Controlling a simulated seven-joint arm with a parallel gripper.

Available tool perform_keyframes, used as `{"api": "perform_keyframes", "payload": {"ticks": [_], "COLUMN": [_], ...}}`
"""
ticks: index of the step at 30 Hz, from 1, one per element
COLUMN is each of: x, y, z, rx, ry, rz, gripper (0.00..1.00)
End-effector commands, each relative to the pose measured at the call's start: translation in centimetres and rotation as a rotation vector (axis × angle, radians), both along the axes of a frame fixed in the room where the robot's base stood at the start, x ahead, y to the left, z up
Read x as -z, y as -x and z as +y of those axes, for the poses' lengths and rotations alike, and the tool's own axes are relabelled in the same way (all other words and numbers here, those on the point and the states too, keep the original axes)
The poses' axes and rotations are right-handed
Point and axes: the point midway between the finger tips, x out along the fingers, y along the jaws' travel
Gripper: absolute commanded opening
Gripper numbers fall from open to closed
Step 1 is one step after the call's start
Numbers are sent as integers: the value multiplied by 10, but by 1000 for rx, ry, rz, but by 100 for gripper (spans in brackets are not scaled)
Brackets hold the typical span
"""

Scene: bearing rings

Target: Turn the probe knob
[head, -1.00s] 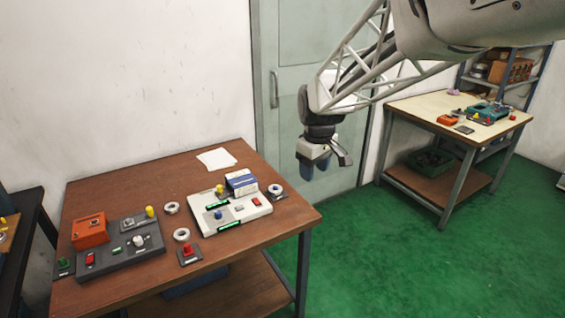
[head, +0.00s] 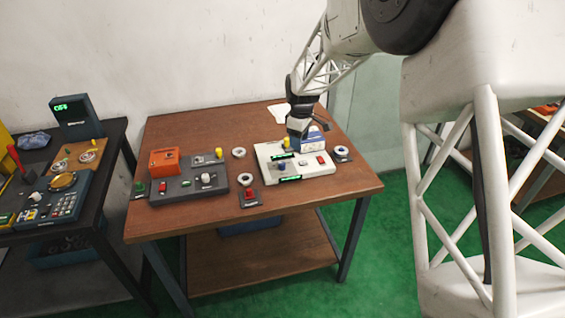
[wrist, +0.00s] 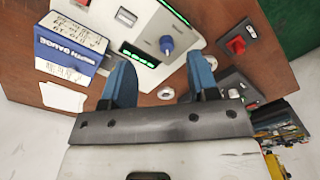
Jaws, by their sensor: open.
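A white instrument box (head: 322,170) with green lit displays stands on the brown table. It carries a blue knob (head: 281,167), also seen in the wrist view (wrist: 167,44). A dark panel (head: 190,194) to its left carries a white knob (head: 207,179). I cannot read which knob is labelled probe. My gripper (head: 298,137) hangs over the back of the white box, next to a blue-and-white carton (head: 313,145). In the wrist view, its blue fingers (wrist: 161,80) are spread apart with nothing held between them. The blue knob shows beyond the fingertips.
The carton (wrist: 68,52) stands close beside one finger. An orange box (head: 164,161) sits by the dark panel. A dark bench (head: 100,225) stands at left.

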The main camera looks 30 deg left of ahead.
Motion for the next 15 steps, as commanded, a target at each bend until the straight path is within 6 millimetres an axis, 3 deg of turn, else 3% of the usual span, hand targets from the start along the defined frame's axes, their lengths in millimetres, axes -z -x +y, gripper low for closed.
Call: {"api": "perform_keyframes", "payload": {"ticks": [3,6,15], "x": [22,34,45], "y": [2,2,4], "z": [30,47,64], "rx": [-61,-98,-136], "ry": [6,7,9], "rz": [8,12,16], "gripper": [54,54,54]}}
